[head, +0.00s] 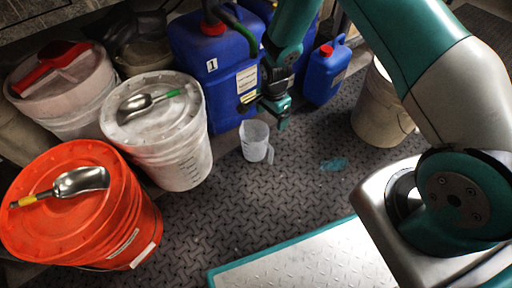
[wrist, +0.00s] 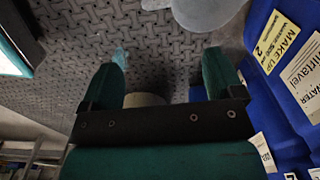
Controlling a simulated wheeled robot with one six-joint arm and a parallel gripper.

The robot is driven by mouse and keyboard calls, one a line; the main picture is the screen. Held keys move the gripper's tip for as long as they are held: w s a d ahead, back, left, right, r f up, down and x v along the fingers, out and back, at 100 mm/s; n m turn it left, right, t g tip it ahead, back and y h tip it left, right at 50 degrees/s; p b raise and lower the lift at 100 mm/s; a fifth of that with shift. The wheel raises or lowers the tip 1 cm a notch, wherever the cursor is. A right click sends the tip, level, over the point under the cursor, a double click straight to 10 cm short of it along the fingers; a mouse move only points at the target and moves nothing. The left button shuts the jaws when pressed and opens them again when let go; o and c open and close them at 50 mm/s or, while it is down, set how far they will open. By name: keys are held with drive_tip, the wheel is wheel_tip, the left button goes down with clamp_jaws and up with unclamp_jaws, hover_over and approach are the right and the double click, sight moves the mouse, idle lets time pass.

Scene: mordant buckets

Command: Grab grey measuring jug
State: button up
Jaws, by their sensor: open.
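The grey measuring jug (head: 255,141), pale and translucent, stands upright on the dark patterned floor in the head view, in front of the blue jerrycans. My gripper (head: 266,108) is above it and slightly to its right, with its jaws apart and empty. In the wrist view my gripper (wrist: 163,72) shows two teal fingers spread wide. A pale grey rounded shape at the top edge there looks like the jug (wrist: 206,10), beyond the fingers and cut off by the frame.
A large blue jerrycan (head: 203,62) stands close behind the jug, and a smaller blue can (head: 327,72) to the right. A white bucket (head: 178,150) with a scoop and an orange bucket (head: 120,225) stand left. A pale bucket (head: 378,115) stands right. Floor in front of the jug is clear.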

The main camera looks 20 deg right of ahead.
drive_tip(key=b, duration=0.5)
hover_over(268, 144)
wheel_tip(268, 144, down, 10)
wheel_tip(268, 144, down, 5)
drive_tip(key=b, duration=0.4)
drive_tip(key=shift+r, duration=0.1)
drive_tip(key=shift+r, duration=0.1)
clamp_jaws()
